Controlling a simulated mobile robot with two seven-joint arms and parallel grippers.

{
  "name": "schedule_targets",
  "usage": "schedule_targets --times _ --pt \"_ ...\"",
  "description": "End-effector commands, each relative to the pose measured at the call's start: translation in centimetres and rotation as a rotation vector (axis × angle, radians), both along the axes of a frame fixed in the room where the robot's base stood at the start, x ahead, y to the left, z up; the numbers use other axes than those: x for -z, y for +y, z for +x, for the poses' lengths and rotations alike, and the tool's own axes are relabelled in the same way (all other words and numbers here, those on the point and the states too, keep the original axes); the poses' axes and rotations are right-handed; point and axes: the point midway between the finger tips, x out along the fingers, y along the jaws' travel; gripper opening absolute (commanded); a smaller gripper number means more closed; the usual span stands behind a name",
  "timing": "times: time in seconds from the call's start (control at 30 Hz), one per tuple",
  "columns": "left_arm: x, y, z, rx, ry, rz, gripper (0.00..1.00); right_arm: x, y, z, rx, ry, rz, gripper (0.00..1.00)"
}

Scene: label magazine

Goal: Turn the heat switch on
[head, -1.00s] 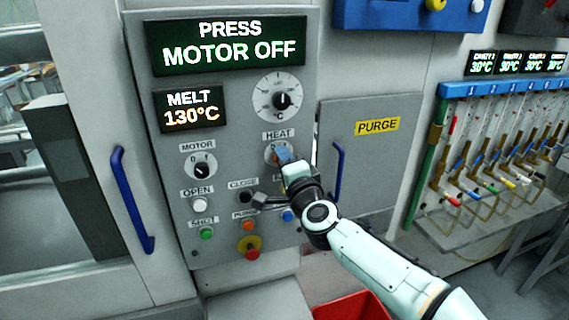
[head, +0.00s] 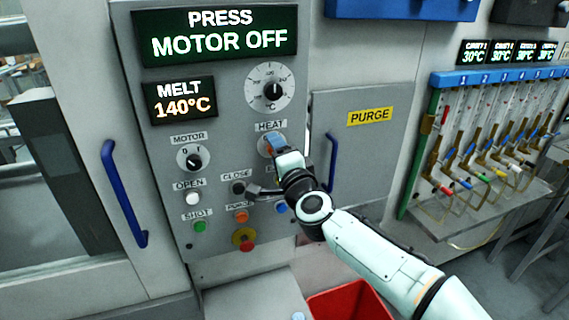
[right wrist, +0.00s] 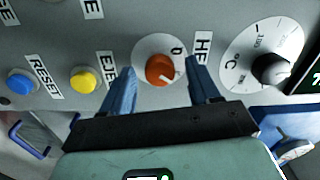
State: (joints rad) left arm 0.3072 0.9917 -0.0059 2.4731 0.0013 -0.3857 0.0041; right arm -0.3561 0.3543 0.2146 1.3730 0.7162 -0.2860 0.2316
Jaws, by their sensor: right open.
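The heat switch is an orange-red knob (right wrist: 160,69) on a white disc under the HEAT label. In the right wrist view its white mark points to the lower right, away from the printed 0; the other mark is not visible there. My right gripper (right wrist: 162,76) is open, with one blue finger on each side of the knob and small gaps seeming to show. In the head view the right gripper (head: 276,143) covers the knob, and only part of the switch's white disc (head: 262,143) shows. My left gripper is in neither view.
The motor switch (head: 193,158) is left of the heat switch, and the temperature dial (head: 270,87) is above it. Yellow (right wrist: 84,79) and blue (right wrist: 22,83) buttons are close by. A blue door handle (head: 331,162) stands right of my gripper. The melt display (head: 180,99) reads 140°C.

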Motion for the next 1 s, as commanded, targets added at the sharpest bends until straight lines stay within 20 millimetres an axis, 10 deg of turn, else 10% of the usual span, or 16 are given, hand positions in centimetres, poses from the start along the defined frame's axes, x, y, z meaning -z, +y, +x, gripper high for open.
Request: schedule_targets --times 0.6,1.0 --pt "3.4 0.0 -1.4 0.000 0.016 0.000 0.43 0.3 -3.7 -11.0 0.001 -0.001 0.003 0.61" --pt "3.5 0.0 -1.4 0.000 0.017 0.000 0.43 0.3 -4.1 -12.3 0.000 0.000 0.002 0.61"
